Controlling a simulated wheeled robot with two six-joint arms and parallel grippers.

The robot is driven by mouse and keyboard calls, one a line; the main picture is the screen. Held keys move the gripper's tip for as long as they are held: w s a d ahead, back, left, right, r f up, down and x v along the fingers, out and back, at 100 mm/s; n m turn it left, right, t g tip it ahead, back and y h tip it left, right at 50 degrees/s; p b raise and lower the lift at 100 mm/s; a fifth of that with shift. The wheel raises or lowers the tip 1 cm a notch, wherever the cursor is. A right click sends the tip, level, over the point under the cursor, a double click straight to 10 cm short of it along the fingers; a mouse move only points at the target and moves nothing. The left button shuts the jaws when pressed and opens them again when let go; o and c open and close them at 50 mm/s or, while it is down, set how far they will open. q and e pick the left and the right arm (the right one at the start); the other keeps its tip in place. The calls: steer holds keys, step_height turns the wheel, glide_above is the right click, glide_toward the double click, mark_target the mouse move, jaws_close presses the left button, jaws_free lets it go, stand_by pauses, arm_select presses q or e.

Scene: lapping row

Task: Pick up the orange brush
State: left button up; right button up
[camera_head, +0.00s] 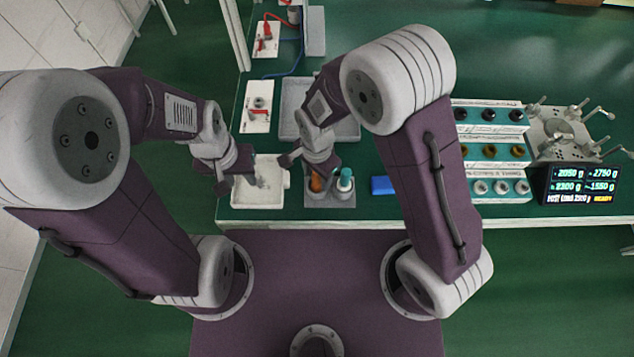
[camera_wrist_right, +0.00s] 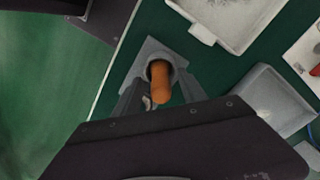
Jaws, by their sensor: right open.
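The orange brush (camera_head: 316,184) stands in a grey holder (camera_head: 343,199) near the table's front edge, its handle up. A teal-topped brush (camera_head: 345,179) stands beside it. My right gripper (camera_head: 311,168) is above the holder. In the right wrist view, the orange handle (camera_wrist_right: 160,88) rises from a round hole in the holder (camera_wrist_right: 150,50). The open right fingers (camera_wrist_right: 160,92) lie either side of the handle in that picture; contact is not visible. My left gripper (camera_head: 236,183) hangs over the white tray's left side, its fingers apparently apart and empty.
A white tray (camera_head: 270,196) lies left of the holder, and a grey tray (camera_head: 287,125) lies behind. A blue block (camera_head: 382,185) is to the right. Racks of bottles (camera_head: 490,152) and a display (camera_head: 583,185) stand further right.

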step_height(320, 180, down, 2)
steer(key=shift+w, duration=0.1)
jaws_close()
